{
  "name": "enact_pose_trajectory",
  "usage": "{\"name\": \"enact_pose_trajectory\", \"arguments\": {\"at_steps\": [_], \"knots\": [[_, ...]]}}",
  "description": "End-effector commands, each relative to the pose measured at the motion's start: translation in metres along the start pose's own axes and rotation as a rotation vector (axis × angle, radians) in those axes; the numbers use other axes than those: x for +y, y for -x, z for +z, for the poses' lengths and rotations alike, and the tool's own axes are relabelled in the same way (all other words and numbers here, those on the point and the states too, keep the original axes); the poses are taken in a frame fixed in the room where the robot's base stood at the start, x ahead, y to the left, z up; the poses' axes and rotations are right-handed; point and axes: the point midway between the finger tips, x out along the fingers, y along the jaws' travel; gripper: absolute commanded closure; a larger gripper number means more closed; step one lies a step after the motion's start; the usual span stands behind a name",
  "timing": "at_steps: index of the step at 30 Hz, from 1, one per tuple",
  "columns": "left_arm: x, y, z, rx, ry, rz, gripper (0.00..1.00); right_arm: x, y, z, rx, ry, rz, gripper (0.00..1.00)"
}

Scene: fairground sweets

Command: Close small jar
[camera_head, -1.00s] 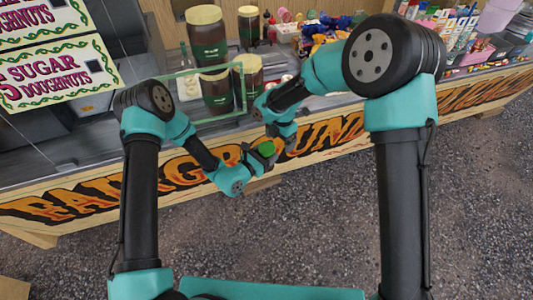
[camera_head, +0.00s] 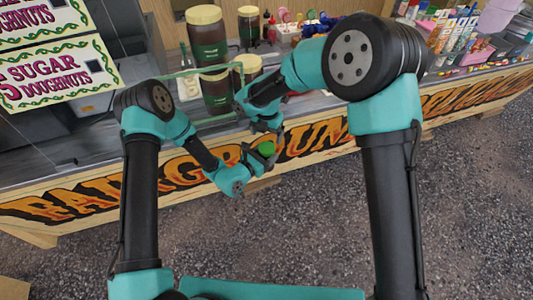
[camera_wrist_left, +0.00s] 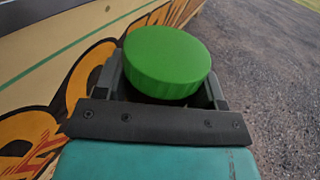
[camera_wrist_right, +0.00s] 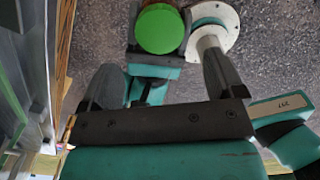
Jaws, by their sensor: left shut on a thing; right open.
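A round green lid (camera_head: 265,149) with a ridged rim is in my left gripper (camera_head: 257,160), in front of the counter. The left wrist view shows its flat top (camera_wrist_left: 167,58) between the two fingers. Whether a small jar is under it is hidden. My right gripper (camera_head: 268,127) is open just above and behind the green lid. In the right wrist view the lid (camera_wrist_right: 160,28) lies beyond the spread fingers of my right gripper (camera_wrist_right: 160,85), with nothing between them.
Large dark jars with cream lids (camera_head: 204,15) stand on the counter behind my grippers. A green-edged glass screen (camera_head: 165,100) stands in front of them. Painted lettering runs along the counter's wooden front (camera_head: 330,136). Sweets and boxes (camera_head: 455,45) fill the right side. Open ground lies before the counter.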

Motion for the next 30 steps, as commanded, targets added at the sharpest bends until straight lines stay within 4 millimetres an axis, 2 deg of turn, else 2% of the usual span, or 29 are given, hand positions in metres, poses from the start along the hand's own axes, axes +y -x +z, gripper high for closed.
{"name": "enact_pose_trajectory", "arguments": {"at_steps": [6, 13, 25, 30], "knots": [[0.0, 0.0, 0.001, -0.001, -0.001, 0.0, 1.0, 0.0, -0.031, -0.001, 0.002, 0.0, -0.002, 0.12], [0.0, 0.0, 0.001, -0.001, -0.001, 0.0, 1.0, 0.0, -0.058, -0.001, 0.002, -0.001, 0.0, 0.12], [0.0, 0.0, 0.001, -0.001, -0.001, 0.0, 1.0, 0.0, -0.065, 0.0, 0.001, 0.0, 0.001, 0.12], [0.0, 0.0, 0.001, -0.001, -0.001, 0.0, 1.0, 0.0, -0.065, 0.0, 0.001, 0.0, 0.001, 0.28]]}}
